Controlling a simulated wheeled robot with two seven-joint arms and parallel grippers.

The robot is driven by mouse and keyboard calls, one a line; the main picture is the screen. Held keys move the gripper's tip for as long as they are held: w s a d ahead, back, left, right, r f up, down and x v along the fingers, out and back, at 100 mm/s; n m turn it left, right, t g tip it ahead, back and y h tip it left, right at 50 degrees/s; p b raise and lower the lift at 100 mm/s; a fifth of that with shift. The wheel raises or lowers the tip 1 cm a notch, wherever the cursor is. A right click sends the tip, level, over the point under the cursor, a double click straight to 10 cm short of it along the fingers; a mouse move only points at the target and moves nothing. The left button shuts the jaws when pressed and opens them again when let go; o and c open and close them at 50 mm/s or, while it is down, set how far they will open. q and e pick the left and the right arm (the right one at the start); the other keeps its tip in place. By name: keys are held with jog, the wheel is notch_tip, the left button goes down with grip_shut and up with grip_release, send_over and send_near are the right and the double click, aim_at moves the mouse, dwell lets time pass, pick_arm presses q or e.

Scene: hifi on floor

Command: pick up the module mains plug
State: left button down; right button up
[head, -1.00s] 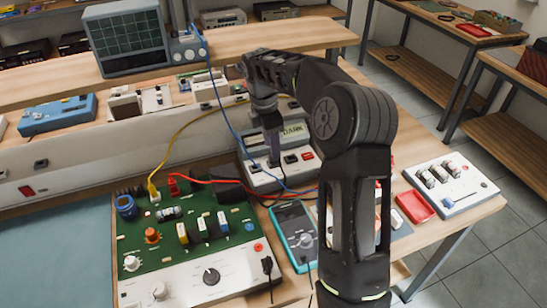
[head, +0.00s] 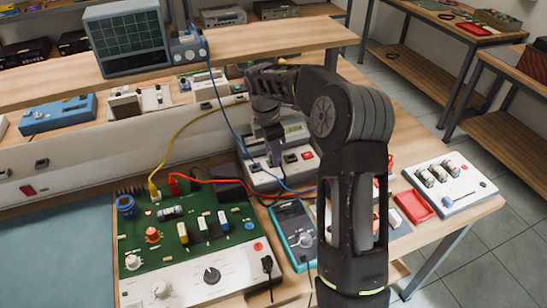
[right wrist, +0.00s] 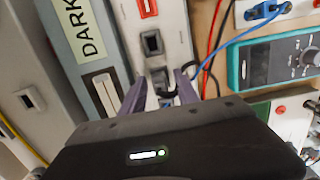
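My right gripper (head: 272,158) reaches down over the white and grey unit (head: 262,180) with the display marked DARK. In the right wrist view its two purple-grey fingers (right wrist: 161,80) are apart. A small dark plug-like piece (right wrist: 164,91) shows low between them, partly hidden by the gripper body. I take it for the module mains plug, but cannot tell whether the fingers touch it. A black cable curves beside the right-hand finger. The unit (right wrist: 160,20) also has a red switch and a dark square socket. My left gripper is not in view.
A green circuit board (head: 190,235) with knobs lies to the left. A teal multimeter (head: 295,232) lies close to the unit. Red, blue and black cables run around it. A red box (head: 418,204) and a white board (head: 450,185) are at right. An oscilloscope (head: 127,38) stands on the shelf.

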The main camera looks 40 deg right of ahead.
grip_shut()
jog(key=shift+r, duration=0.1)
dwell(0.4)
notch_tip(320, 180, up, 10)
jog(key=shift+f, duration=0.1)
dwell(0.9)
